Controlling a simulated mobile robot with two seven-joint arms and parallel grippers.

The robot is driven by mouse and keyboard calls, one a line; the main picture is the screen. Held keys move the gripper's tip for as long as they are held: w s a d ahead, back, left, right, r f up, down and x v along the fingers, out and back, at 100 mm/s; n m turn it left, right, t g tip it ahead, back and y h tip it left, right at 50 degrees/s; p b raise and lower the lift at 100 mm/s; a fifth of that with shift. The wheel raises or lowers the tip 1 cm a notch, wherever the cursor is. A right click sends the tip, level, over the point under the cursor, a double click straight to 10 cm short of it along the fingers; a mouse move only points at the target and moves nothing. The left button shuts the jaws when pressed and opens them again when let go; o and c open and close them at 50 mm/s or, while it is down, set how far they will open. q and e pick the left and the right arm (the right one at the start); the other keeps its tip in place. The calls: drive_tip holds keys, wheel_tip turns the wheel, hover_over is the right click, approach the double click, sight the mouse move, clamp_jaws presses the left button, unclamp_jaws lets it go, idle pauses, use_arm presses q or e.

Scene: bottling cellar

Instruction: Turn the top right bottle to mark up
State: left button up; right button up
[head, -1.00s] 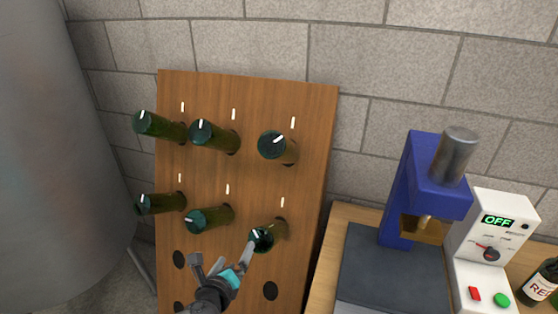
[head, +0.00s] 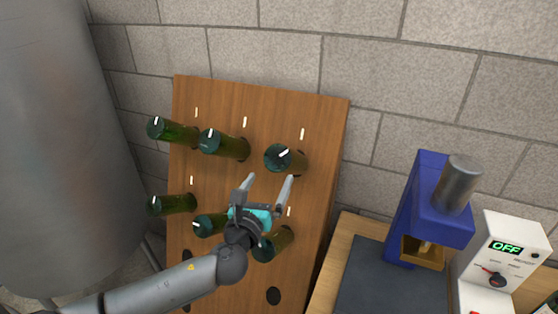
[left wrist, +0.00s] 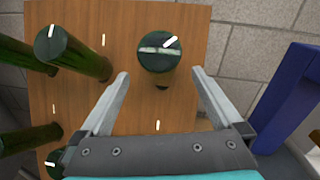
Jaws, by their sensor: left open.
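The top right bottle (head: 277,158) sticks out of the wooden rack with its round dark green base facing me. The white mark on its base points up and to the right, tilted away from the white line (head: 302,133) on the board above it. My left gripper (head: 269,180) is open and empty, just below this bottle. In the left wrist view, the bottle base (left wrist: 153,58) lies just beyond the open fingertips (left wrist: 160,74), roughly centred between them and apart from both. My right gripper is not in view.
Several other bottles sit in the wooden rack (head: 320,135); the top middle one (head: 211,142) is to the left. My left arm partly hides the lower bottles. A blue press (head: 422,205) and a white control box reading OFF (head: 505,262) stand at right. A grey tank (head: 65,150) is at left.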

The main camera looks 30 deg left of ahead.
sight(283, 165)
use_arm(q)
drive_tip(key=w, duration=0.3)
drive_tip(key=w+a, duration=0.1)
drive_tip(key=w, duration=0.4)
drive_tip(key=shift+w+a, duration=0.25)
drive_tip(key=shift+w, duration=0.1)
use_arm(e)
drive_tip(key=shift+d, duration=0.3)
use_arm(q)
drive_tip(key=c, duration=1.1)
drive_tip(key=shift+o, duration=0.2)
